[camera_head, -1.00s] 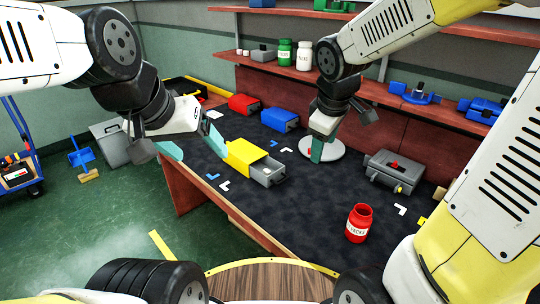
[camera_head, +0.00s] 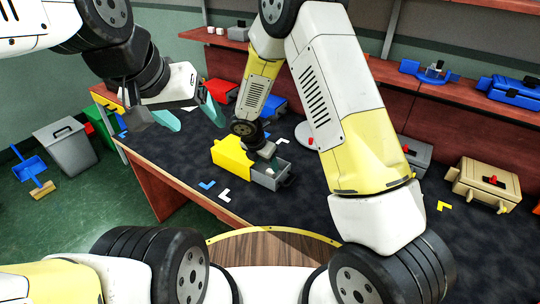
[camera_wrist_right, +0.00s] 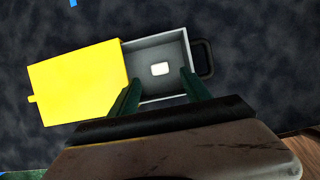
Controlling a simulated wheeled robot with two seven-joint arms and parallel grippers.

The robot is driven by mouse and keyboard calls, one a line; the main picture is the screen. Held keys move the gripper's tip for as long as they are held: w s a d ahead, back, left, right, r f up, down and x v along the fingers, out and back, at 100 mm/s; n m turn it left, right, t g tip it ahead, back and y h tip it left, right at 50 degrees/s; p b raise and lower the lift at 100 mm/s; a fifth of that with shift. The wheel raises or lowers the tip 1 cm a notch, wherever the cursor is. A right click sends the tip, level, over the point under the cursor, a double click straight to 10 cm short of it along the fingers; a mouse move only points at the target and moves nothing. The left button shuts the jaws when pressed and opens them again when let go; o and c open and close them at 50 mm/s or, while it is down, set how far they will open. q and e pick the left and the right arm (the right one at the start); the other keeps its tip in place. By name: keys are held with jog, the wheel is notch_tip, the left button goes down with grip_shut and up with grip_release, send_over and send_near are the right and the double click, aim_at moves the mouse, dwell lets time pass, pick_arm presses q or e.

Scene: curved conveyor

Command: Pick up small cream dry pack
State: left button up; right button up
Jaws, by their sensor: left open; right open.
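The small cream dry pack (camera_wrist_right: 160,69) lies flat in the pulled-out grey drawer (camera_wrist_right: 148,96) of a yellow box (camera_wrist_right: 78,82), in the right wrist view. In the head view the yellow box (camera_head: 230,157) stands on the dark tabletop with its grey drawer (camera_head: 267,181) out to the right. My right gripper (camera_wrist_right: 160,93) is open and empty above the drawer, its fingers apart on either side of the pack and nearer the lower edge of the picture. It also shows in the head view (camera_head: 270,155), partly hidden. My left gripper (camera_head: 190,114) is open and empty, left of the yellow box.
Red (camera_head: 222,90) and blue (camera_head: 273,107) boxes stand behind the yellow box. A tan case (camera_head: 483,184) stands at the right. My right arm hides much of the middle of the table. Shelves (camera_head: 436,88) run along the back. Dark tabletop is clear in front of the drawer.

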aim_at(270, 171)
jog(key=x, duration=0.5)
jog(key=shift+w+f, duration=0.15)
jog(key=shift+f, duration=0.2)
jog(key=shift+d, duration=0.1)
grip_shut()
